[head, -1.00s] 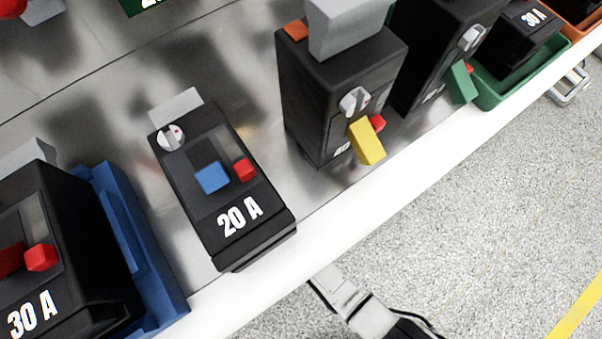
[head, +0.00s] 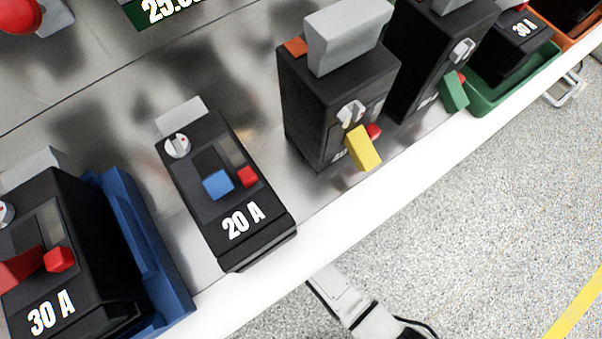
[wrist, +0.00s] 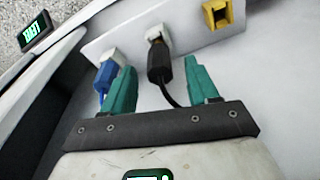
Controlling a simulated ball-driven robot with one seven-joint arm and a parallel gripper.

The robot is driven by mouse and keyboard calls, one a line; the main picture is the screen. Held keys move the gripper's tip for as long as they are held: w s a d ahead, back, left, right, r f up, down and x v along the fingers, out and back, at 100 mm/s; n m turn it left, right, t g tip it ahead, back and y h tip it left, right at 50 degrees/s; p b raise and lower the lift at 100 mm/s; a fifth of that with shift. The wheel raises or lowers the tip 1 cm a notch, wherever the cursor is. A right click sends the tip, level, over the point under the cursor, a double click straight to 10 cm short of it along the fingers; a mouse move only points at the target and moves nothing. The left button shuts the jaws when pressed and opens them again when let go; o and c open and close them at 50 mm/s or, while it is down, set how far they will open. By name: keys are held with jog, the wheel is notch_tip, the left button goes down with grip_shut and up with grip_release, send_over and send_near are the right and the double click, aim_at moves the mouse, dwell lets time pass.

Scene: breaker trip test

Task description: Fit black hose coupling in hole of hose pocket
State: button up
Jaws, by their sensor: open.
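In the wrist view, the black hose coupling (wrist: 159,62) stands at a white socket (wrist: 157,34) on a pale panel, with a black hose curving down from it. Whether it is seated in the socket I cannot tell. My gripper (wrist: 159,70) is open, with one teal finger on each side of the coupling and gaps showing. A yellow square piece with a dark opening (wrist: 217,13) is at the panel's upper right. Which part is the hose pocket is not clear. The head view does not show the coupling.
A blue plug (wrist: 104,78) with a blue cord sits left of the left finger. In the head view, a 20 A breaker (head: 228,190), a 30 A breaker (head: 70,250) in a blue holder (head: 140,250) and a breaker with a yellow lever (head: 335,100) stand along the bench edge.

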notch_tip(320, 180, up, 7)
jog(key=s+p, duration=0.1)
jog(key=shift+d+f+p, duration=0.15)
jog(key=shift+f+p, duration=0.05)
jog(key=shift+p, duration=0.1)
